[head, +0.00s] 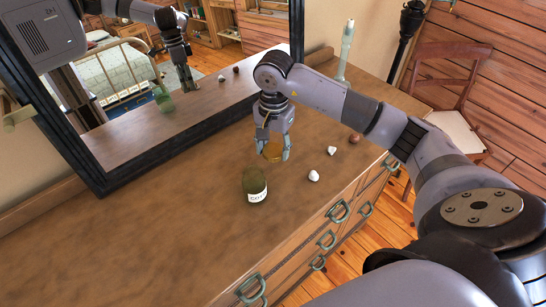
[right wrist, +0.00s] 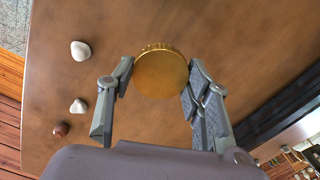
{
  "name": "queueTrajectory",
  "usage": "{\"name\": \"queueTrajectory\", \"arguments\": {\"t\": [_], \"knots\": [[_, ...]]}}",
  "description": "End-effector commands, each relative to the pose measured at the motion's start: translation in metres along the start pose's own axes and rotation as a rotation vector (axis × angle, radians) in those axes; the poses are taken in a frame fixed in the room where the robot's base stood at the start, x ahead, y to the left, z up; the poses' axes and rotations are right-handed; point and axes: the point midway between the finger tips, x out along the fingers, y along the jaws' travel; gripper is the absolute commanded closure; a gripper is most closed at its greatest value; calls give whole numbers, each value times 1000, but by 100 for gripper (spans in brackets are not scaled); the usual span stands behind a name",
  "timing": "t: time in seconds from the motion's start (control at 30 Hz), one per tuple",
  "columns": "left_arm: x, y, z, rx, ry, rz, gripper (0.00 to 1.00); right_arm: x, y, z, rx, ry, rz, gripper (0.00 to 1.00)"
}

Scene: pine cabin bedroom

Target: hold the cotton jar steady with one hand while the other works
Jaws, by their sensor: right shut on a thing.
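The cotton jar (head: 256,185) stands on the dresser top in the head view, dark olive green with a white label, partly readable, facing me. No gripper touches it. My right gripper (head: 273,148) is just beyond the jar and slightly right of it, shut on a round gold lid (head: 272,153). The lid also shows between the two fingers in the right wrist view (right wrist: 161,72), its flat round face toward the camera. The lid is apart from the jar. My left gripper is not in view.
Two white lumps (head: 314,176) (head: 332,151) and a brown ball (head: 355,138) lie right of the jar on the dresser top (head: 150,220). A pale green bottle (head: 346,52) stands at the far end. A black-framed mirror (head: 98,187) stands behind. The left dresser top is clear.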

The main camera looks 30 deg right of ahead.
Motion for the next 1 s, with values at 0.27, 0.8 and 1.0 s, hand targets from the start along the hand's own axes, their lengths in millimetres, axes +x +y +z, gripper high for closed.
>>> {"name": "queueTrajectory", "arguments": {"t": [0.27, 0.8, 1.0], "knots": [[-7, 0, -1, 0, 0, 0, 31, 22, 0, 0, 0, -1, 1, 88], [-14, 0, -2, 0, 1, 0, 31, 59, 0, 0, -1, 0, -1, 88], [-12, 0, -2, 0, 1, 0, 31, 60, 0, 0, -1, 0, -1, 48]]}}
